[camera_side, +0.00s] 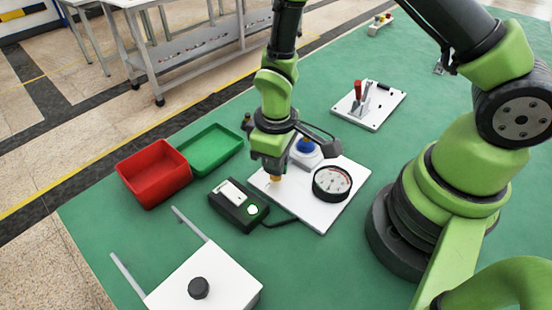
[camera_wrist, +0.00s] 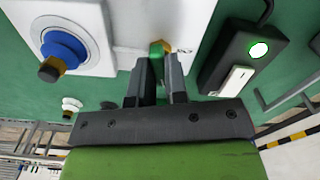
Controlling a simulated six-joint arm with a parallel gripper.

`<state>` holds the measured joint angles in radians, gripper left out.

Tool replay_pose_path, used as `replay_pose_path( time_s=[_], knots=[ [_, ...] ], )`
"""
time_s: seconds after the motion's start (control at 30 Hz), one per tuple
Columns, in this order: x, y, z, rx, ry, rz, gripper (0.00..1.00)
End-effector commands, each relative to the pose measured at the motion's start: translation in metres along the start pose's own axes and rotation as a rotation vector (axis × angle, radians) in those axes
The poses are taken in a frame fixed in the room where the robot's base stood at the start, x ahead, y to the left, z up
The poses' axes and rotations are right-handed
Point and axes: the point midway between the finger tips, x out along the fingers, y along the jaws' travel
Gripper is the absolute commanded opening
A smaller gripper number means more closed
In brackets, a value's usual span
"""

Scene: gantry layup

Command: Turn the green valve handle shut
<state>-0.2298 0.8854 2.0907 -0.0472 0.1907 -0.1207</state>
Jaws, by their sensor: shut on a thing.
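The green valve handle (camera_wrist: 156,48) shows in the wrist view as a narrow green piece between the fingers of my gripper (camera_wrist: 157,70). A brass fitting (camera_wrist: 168,46) sits just beside it on the white board (camera_wrist: 200,22). In the side view my gripper (camera_side: 272,178) points down over the left part of the white board (camera_side: 312,215), with a bit of brass (camera_side: 276,179) at its tips. My gripper is shut on the handle. The side view hides the handle behind the fingers, and its exact angle is hard to tell.
A blue knob (camera_side: 305,146) and a round gauge (camera_side: 332,182) are on the same board, close to my gripper. A black switch box (camera_side: 238,205) with a lit lamp stands to the left. A red bin (camera_side: 153,176), green tray (camera_side: 210,150) and toggle clamp (camera_side: 360,100) stand around.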

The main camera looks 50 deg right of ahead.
Motion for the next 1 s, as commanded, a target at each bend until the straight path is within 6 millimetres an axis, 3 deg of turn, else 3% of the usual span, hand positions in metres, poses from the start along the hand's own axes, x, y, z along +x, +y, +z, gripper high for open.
replay_pose_path(
  time_s=[1.0],
  knots=[
    [0.0, 0.0003, 0.0006, -0.953, -0.002, -0.001, 0.0]
  ],
)
